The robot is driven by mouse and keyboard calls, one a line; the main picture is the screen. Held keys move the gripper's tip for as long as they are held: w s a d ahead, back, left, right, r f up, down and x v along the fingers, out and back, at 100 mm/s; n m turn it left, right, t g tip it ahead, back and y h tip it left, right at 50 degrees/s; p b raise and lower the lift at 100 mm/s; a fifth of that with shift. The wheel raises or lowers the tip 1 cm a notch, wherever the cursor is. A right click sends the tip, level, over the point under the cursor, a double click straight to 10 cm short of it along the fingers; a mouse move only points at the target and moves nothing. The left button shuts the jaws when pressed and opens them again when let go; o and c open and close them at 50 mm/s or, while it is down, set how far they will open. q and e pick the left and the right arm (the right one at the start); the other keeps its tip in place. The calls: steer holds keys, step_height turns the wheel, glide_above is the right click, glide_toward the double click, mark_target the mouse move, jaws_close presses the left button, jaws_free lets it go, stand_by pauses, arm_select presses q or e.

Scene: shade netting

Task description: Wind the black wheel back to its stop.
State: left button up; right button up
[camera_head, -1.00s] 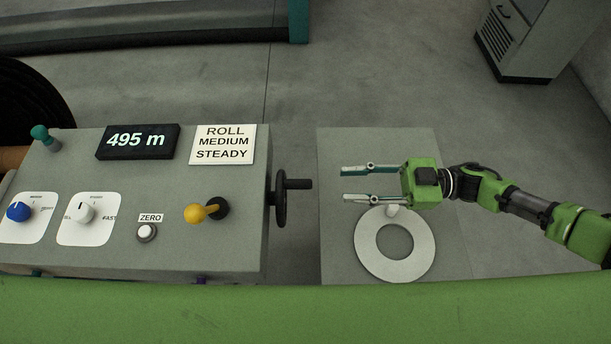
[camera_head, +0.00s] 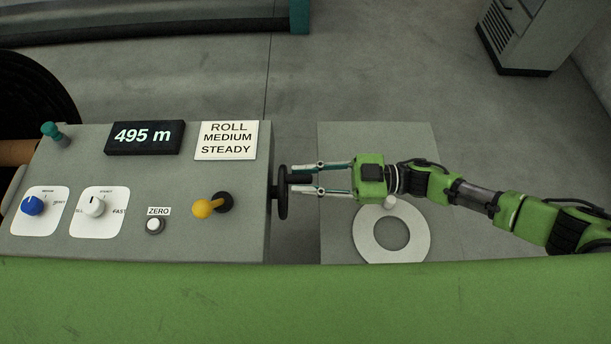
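The black wheel (camera_head: 283,205) stands on the right side of the grey control panel, seen nearly edge-on. Its short black handle sticks out to the right from its upper part. My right gripper (camera_head: 291,180) comes in from the right, open, with its two fingertips at the wheel. One finger lies on the far side of the handle and one on the near side. I cannot tell whether they touch the handle or the wheel. My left gripper is not in view.
The grey panel (camera_head: 120,240) carries a display (camera_head: 145,137) reading 495 m, a "ROLL MEDIUM STEADY" sign (camera_head: 226,141), a blue knob (camera_head: 32,205), a white knob (camera_head: 95,207), a ZERO button (camera_head: 155,225) and a yellow-tipped lever (camera_head: 205,208). A white ring (camera_head: 366,240) lies on a grey surface (camera_head: 340,145) below my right gripper.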

jaws_close()
steer(key=shift+s+f+n+b, duration=0.1)
steer(key=shift+s+n+b, duration=0.15)
steer(key=shift+n, duration=0.25)
steer(key=shift+s+n, duration=0.1)
steer(key=shift+n, duration=0.2)
steer(key=o, duration=0.5)
jaws_free()
